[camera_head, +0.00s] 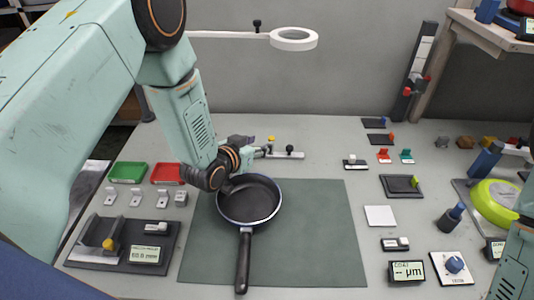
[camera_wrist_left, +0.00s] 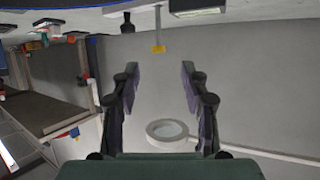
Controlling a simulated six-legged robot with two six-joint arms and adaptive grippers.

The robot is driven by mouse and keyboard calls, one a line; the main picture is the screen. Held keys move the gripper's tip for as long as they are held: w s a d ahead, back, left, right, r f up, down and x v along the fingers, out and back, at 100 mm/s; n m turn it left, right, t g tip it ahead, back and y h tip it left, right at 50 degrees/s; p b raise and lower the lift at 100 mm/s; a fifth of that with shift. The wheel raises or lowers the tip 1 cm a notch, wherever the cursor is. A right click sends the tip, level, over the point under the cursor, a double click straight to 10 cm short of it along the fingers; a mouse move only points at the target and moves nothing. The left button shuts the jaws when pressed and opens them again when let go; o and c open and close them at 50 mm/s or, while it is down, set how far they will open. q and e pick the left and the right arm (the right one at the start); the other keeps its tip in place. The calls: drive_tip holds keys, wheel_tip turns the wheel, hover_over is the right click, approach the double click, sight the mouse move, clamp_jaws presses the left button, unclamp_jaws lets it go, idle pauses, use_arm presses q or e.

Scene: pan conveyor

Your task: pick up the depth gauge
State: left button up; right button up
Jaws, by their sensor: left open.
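A small pale bar fixture (camera_head: 282,155) with a black knob and a small yellow tab (camera_head: 271,139) stands behind the pan, and appears to be the depth gauge. My left gripper (camera_head: 250,148) is open and empty, just left of the tab and pointing toward the wall. Its two fingers also show in the left wrist view (camera_wrist_left: 158,78), apart from the tab. My right gripper is out of view.
A black pan (camera_head: 249,203) lies on the green mat (camera_head: 310,235), close under my left wrist. A ring lamp (camera_head: 293,38) extends overhead. Green (camera_head: 127,172) and red (camera_head: 167,173) trays stand left. Several small tools and displays fill the right side.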

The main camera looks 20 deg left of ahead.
sight(270, 139)
use_arm(q)
drive_tip(key=x, duration=0.5)
drive_tip(key=shift+s+f, duration=0.15)
drive_tip(key=shift+f, duration=0.05)
drive_tip(key=shift+w+d+f, duration=0.1)
drive_tip(key=shift+w+d, duration=0.1)
drive_tip(key=shift+w, duration=0.2)
drive_tip(key=shift+s+a, duration=0.1)
drive_tip(key=shift+a, duration=0.05)
drive_tip(key=c, duration=0.4)
clamp_jaws()
